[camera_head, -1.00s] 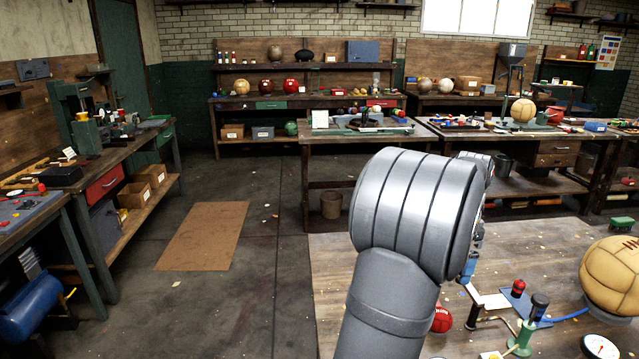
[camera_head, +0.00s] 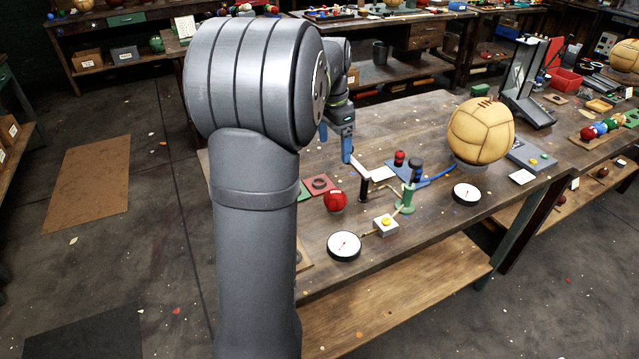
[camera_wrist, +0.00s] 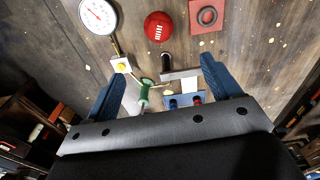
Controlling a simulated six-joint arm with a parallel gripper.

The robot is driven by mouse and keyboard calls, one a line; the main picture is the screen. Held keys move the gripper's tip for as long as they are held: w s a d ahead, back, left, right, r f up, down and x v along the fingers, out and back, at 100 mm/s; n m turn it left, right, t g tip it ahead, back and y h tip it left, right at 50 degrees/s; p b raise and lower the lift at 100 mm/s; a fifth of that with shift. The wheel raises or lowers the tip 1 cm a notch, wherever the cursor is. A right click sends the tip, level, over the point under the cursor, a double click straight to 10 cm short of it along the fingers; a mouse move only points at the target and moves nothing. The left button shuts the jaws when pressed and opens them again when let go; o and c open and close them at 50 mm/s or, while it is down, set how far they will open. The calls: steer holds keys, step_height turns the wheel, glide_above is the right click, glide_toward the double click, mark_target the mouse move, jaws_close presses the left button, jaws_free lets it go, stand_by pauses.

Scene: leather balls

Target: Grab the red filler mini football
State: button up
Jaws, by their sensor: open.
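The red mini football (camera_head: 335,201), small and with pale stitching, rests on the wooden workbench (camera_head: 400,262) beside green and red square pieces. It also shows at the top middle of the wrist view (camera_wrist: 158,26). My gripper (camera_wrist: 162,67) is open and empty, its two blue fingers spread apart. In the wrist view the ball lies ahead of the fingertips, apart from them. In the head view my gripper (camera_head: 347,148) is above the bench, behind the ball, and partly hidden by my arm.
A green valve stand (camera_head: 407,196) with pipes, a yellow-button box (camera_head: 386,226) and a white gauge (camera_head: 344,246) stand close to the ball. A large tan football (camera_head: 481,131) sits farther right.

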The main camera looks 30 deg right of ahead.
steer(key=s+a+f+n+h, duration=0.2)
steer(key=a+f+n+h, duration=0.15)
steer(key=a+n, duration=0.3)
steer(key=t, duration=0.1)
glide_toward(332, 195)
steer(key=shift+h, duration=0.35)
steer(key=x, duration=0.7)
steer(key=shift+w+a+f, duration=0.25)
steer(key=shift+a, duration=0.05)
steer(key=shift+s+x, duration=0.1)
steer(key=shift+x, duration=1.25)
steer(key=shift+s+x, duration=0.15)
steer(key=shift+x, duration=1.2)
steer(key=c, duration=1.2)
steer(key=shift+o, duration=0.2)
steer(key=shift+r, duration=0.2)
